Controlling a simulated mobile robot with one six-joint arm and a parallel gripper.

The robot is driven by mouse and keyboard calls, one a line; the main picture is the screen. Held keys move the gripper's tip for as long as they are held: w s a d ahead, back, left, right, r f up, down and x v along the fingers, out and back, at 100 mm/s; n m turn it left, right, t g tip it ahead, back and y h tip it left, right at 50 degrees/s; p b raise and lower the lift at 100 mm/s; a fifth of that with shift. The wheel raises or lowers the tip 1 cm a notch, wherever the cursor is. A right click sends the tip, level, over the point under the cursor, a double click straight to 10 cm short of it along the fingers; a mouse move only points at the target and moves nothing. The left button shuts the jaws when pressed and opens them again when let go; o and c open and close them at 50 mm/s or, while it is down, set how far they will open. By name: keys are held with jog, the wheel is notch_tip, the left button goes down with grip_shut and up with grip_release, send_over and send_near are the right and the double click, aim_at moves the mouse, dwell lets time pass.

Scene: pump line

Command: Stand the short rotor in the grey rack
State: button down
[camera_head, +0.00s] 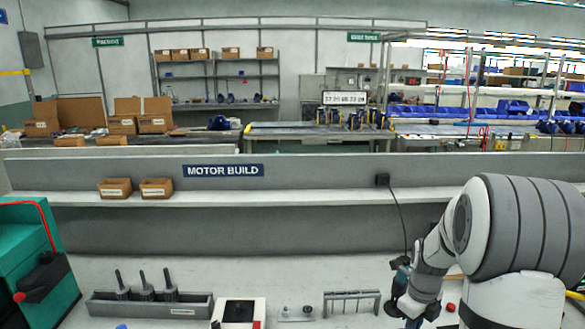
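A long grey rack (193,308) with a small label stands on the light bench at the lower left. Three dark rotors (145,289) with thin shafts stand upright in its left and middle part; its right end looks empty. They look close in height, so I cannot tell whether one is the short rotor. A lower grey slotted holder (351,296) stands right of centre. My gripper (408,310) is low at the right, just right of this holder. Its fingers are small, dark and partly hidden by my arm, so I cannot see whether it holds anything.
A white box with a black top (238,312) and a small grey plate with knobs (296,314) lie between rack and holder. A green machine (32,265) borders the left. A grey shelf (300,197) with two brown bins (137,188) runs behind. A cable hangs near my arm.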

jog(key=shift+r, duration=0.15)
jog(key=shift+r+p, duration=0.65)
jog(key=shift+r, duration=0.45)
jog(key=shift+r+p, duration=1)
jog(key=shift+r, duration=0.5)
notch_tip(320, 180, up, 4)
jog(key=p, duration=0.3)
jog(key=shift+r, duration=0.1)
dwell(0.6)
